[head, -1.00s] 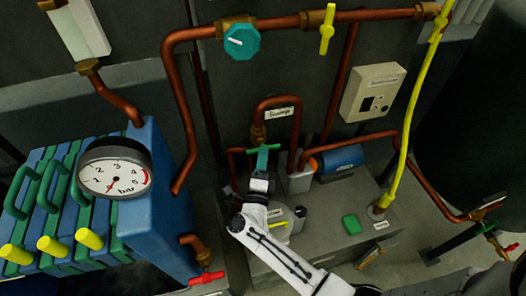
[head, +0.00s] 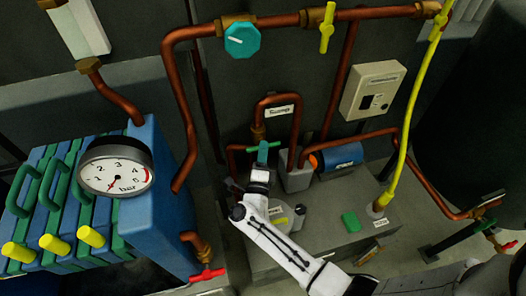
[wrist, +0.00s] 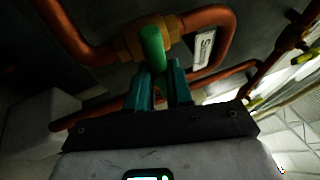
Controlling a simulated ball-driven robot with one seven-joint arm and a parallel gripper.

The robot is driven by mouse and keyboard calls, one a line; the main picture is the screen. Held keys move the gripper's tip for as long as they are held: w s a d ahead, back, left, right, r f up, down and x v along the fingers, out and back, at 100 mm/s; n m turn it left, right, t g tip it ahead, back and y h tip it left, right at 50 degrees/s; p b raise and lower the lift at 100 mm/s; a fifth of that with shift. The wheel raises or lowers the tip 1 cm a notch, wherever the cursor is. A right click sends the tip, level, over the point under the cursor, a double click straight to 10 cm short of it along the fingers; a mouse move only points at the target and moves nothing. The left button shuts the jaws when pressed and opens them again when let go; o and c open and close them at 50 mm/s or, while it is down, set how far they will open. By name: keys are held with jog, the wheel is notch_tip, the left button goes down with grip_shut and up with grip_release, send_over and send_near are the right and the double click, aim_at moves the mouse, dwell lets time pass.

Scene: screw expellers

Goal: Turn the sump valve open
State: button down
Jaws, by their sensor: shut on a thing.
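A green valve handle (head: 267,147) sits on the copper pipe in the middle of the head view, below a small white label whose text I cannot read surely. It also shows in the wrist view (wrist: 153,48), in front of a brass fitting (wrist: 140,38). My gripper (head: 262,158) reaches it from below. In the wrist view my gripper's teal fingers (wrist: 161,76) are shut on the lower end of the green handle. The handle's far side and its exact turn are partly hidden.
A teal knob (head: 241,40) and a yellow valve handle (head: 327,28) are on the upper pipe. A pressure gauge (head: 116,170) stands left by the blue plate stack. A blue motor (head: 340,157) and a grey tank (head: 350,205) with a green block lie right of the gripper.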

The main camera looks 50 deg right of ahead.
jog(key=shift+n+b, duration=0.3)
jog(key=shift+s+d+n+t+y+b, duration=0.1)
jog(key=shift+n+t+y+b, duration=1.45)
jog(key=shift+n, duration=2.8)
jog(key=shift+s+d+n+t+y+b, duration=0.1)
jog(key=shift+n+t+y+b, duration=1.5)
jog(key=shift+n, duration=2.7)
jog(key=shift+d+n+t+y+b, duration=0.1)
jog(key=shift+n+t+y+b, duration=1.45)
jog(key=shift+n, duration=2.8)
jog(key=shift+n+t+y+p, duration=0.3)
jog(key=shift+y, duration=0.2)
jog(key=c, duration=1.1)
grip_release()
